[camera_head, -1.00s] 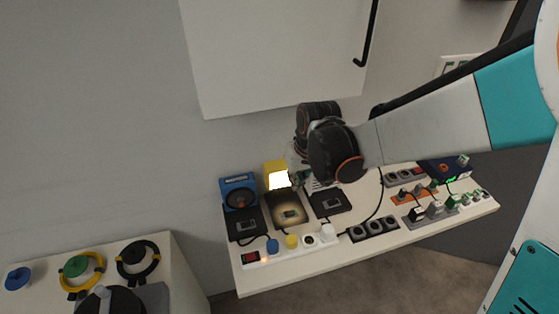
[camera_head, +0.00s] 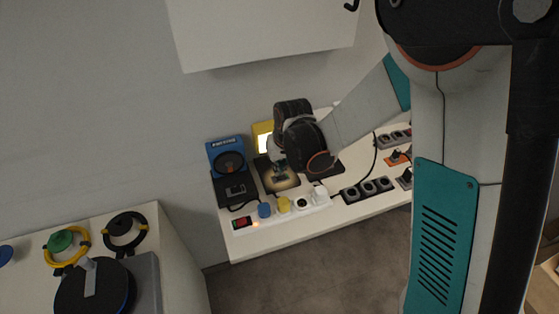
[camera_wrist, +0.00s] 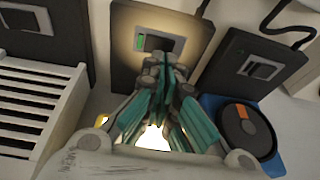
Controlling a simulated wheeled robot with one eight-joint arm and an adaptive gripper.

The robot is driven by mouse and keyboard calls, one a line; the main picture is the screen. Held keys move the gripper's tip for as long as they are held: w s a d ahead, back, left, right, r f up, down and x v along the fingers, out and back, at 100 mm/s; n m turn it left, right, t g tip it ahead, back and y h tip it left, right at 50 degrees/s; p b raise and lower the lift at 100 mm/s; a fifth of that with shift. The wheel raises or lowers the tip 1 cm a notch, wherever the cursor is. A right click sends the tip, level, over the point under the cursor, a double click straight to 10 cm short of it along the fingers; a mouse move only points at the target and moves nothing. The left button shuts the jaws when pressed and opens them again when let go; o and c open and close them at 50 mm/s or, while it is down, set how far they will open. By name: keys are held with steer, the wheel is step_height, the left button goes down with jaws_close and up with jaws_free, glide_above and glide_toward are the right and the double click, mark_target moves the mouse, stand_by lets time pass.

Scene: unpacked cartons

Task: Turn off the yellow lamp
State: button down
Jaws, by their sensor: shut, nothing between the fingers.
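The yellow lamp (camera_head: 261,130) stands at the back of the white table, and its face glows. My gripper partly covers it in the head view; its bright glow (camera_wrist: 153,138) shows behind my fingers in the wrist view. A black switch box (camera_head: 283,184) lies in front of the lamp, lit by it. In the wrist view this box (camera_wrist: 125,65) carries a rocker switch (camera_wrist: 158,43) with a green patch. My gripper (camera_wrist: 168,66) is shut and empty, its fingertips over the box close to the switch. I cannot tell whether they touch it.
A blue device with a round dial (camera_head: 227,157) and its own black switch box (camera_head: 236,190) stand left of the lamp. A white power strip (camera_head: 272,217) with plugs runs along the table's front. A white slatted thing (camera_wrist: 35,105) is beside the box.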

steer(key=shift+f, duration=0.25)
steer(key=shift+s+a+f+b, duration=0.1)
steer(key=shift+a+f+b, duration=0.1)
steer(key=shift+f+b, duration=0.25)
steer(key=shift+s+a+f, duration=0.1)
steer(key=shift+a+f, duration=0.05)
steer(key=shift+a, duration=0.05)
steer(key=shift+s, duration=0.15)
